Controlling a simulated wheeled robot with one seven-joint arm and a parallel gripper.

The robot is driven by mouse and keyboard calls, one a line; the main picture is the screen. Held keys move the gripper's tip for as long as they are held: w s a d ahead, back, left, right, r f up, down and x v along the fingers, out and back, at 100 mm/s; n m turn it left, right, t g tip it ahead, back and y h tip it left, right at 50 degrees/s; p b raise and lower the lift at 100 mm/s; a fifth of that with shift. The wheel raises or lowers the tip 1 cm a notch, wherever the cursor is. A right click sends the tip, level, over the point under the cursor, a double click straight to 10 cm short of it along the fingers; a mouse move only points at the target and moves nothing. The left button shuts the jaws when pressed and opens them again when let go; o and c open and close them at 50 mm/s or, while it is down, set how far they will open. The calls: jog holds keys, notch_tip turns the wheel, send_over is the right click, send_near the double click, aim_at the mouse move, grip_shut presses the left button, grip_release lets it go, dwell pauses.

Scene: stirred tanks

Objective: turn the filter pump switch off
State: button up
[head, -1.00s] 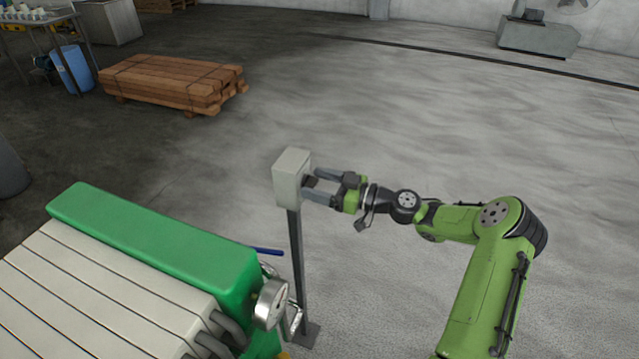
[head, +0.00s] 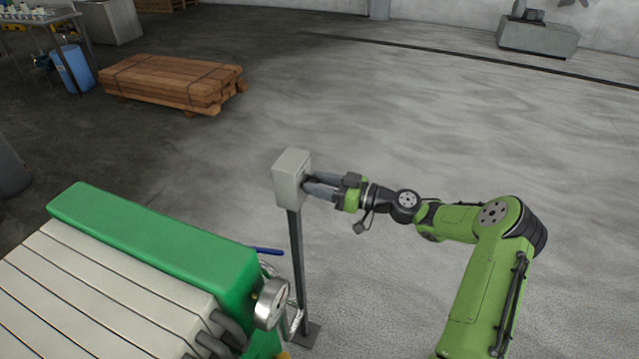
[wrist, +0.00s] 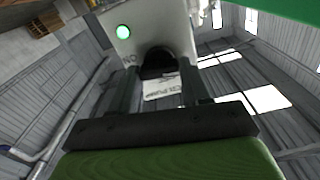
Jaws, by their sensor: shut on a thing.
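The switch box (head: 292,178) is a pale grey box on a dark post. In the wrist view its face (wrist: 185,38) carries a black switch knob (wrist: 158,64), a lit green lamp (wrist: 123,32) and lettering that looks like an upside-down ON. A white label (wrist: 163,88) below the knob in the picture is partly readable, ending in "ER PUMP". My gripper (head: 307,183) reaches the box from the right, its two fingers at the box face. In the wrist view the fingers stand on either side of the knob, shut on it. The knob is hidden in the head view.
A green-ended filter press (head: 160,235) with pale plates, a round gauge (head: 271,303) and a blue handle (head: 268,251) stands left of the post (head: 298,260). A stack of timber (head: 175,82) lies farther back. The floor behind and right of the box is open.

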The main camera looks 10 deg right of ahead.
jog(key=m, duration=0.4)
jog(key=shift+w+p, duration=0.1)
jog(key=shift+p, duration=0.25)
jog(key=m+p, duration=0.1)
jog(key=m, duration=0.3)
jog(key=shift+d, duration=0.1)
jog(key=m+p, duration=0.1)
jog(key=m, duration=0.3)
jog(key=shift+m+p, duration=0.3)
jog(key=shift+p, duration=0.1)
jog(key=shift+f+m+p, duration=0.2)
jog(key=shift+m+p, duration=0.5)
jog(key=shift+m, duration=1.1)
jog(key=o, duration=1.1)
jog(key=shift+c, duration=0.2)
